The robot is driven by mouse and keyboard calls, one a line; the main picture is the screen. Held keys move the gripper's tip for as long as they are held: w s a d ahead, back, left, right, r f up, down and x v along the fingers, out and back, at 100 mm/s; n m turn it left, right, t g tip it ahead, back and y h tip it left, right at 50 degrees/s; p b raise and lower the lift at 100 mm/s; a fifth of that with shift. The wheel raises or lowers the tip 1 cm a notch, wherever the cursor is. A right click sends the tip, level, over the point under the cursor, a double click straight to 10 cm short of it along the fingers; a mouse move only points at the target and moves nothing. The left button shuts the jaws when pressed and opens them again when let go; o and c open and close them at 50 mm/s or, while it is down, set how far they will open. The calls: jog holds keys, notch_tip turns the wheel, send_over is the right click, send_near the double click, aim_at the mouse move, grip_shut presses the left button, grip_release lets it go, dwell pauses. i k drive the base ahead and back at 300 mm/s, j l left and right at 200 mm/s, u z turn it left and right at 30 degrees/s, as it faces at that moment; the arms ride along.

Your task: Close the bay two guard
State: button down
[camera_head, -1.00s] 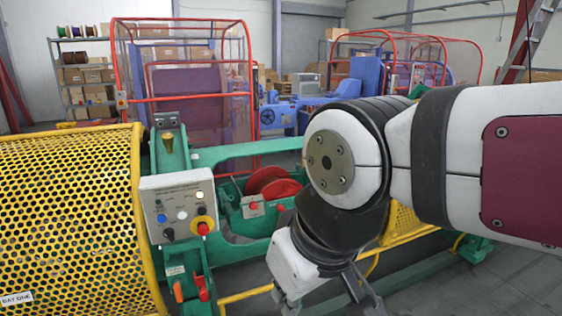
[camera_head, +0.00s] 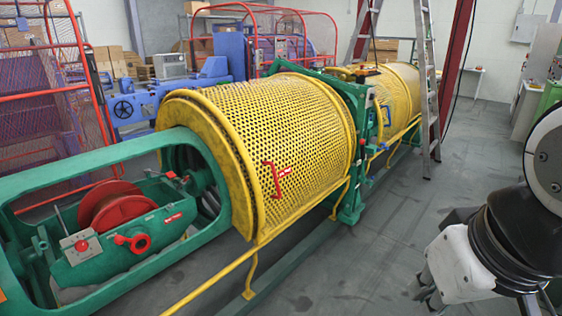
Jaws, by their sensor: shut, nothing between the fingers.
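A yellow perforated guard (camera_head: 310,125) curves over the strander in the middle of the head view. A red handle (camera_head: 278,178) with a small unreadable label is on its front. Left of it, a red spool (camera_head: 112,208) sits in an exposed green cradle (camera_head: 110,258). No bay label is readable, so I cannot tell the guard's bay number. A second yellow perforated guard (camera_head: 402,90) lies farther along, beyond a green frame. My gripper (camera_head: 430,290) is low at the right, apart from the guard and holding nothing; its fingers are partly hidden or cut off.
A yellow rail (camera_head: 215,285) runs low along the machine's front. A stepladder (camera_head: 425,85) and a dark red post (camera_head: 457,60) stand at the back right. Red-framed mesh cages (camera_head: 40,110) and blue machinery stand behind. The grey floor (camera_head: 385,240) between machine and arm is clear.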

aim_at(263, 234)
jog(key=i+l, duration=0.15)
jog(key=i+l+u, duration=0.15)
jog(key=i+l, duration=0.55)
jog(key=i, duration=0.3)
jog(key=i+l+u, duration=0.15)
jog(key=i+l, duration=0.65)
jog(key=i, duration=0.15)
